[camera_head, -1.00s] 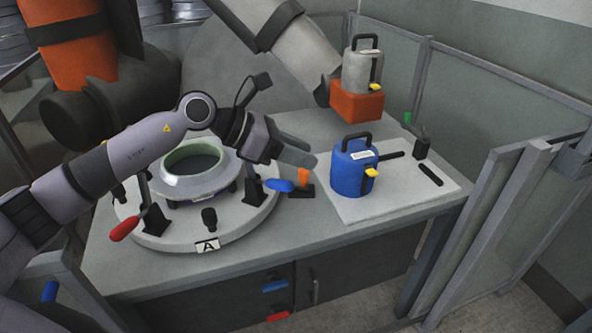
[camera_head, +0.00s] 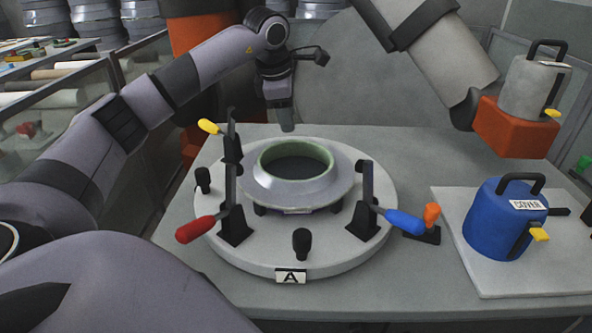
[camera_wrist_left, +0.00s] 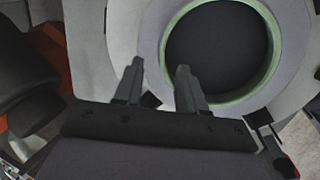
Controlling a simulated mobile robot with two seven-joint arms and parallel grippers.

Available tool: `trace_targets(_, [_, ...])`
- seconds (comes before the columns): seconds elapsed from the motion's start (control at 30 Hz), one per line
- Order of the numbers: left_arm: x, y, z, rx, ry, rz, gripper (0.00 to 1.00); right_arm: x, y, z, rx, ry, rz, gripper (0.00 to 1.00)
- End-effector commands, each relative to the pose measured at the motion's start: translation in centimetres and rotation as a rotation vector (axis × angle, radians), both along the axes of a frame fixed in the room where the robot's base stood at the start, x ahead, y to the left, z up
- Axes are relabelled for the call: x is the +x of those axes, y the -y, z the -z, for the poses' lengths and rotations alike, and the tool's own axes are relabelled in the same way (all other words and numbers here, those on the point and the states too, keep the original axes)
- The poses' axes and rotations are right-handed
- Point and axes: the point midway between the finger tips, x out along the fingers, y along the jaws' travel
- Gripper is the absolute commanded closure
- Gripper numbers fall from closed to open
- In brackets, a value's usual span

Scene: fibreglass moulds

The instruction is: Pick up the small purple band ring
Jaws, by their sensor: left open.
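A pale lilac-grey flanged ring (camera_head: 290,186) with a green inner rim sits in the middle of a round grey plate (camera_head: 250,250) labelled A. It also shows in the left wrist view (camera_wrist_left: 287,60), at the upper right, its dark opening facing the camera. I see no other clearly purple ring, and I cannot tell if this is the band ring. My left gripper (camera_head: 287,127) points down behind the ring in the head view. My right gripper is not in view.
Clamps with red (camera_head: 195,229), blue (camera_head: 404,221) and yellow (camera_head: 210,126) handles stand around the ring. A blue container (camera_head: 490,225) stands on a pale board at right. A grey container in an orange holder (camera_head: 515,128) is behind it. The table's front (camera_head: 400,285) is clear.

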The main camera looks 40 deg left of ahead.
Motion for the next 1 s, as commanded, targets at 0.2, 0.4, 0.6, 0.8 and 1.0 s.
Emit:
trace_targets(0.2, [0.6,-0.1,2.1,0.001,-0.005,-0.001,0.6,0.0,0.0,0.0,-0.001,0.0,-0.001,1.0])
trace_targets(0.4, [1.5,0.4,4.8,0.001,-0.006,0.0,0.6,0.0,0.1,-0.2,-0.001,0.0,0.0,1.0])
trace_targets(0.6, [2.2,0.3,6.7,0.0,-0.003,0.0,0.6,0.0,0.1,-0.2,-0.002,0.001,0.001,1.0])
trace_targets(0.8, [2.3,0.2,6.8,0.0,-0.001,0.0,0.6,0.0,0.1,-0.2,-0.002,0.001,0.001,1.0])
trace_targets(1.0, [2.3,0.2,6.8,0.0,-0.001,0.0,1.0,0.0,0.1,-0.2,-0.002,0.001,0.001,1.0])
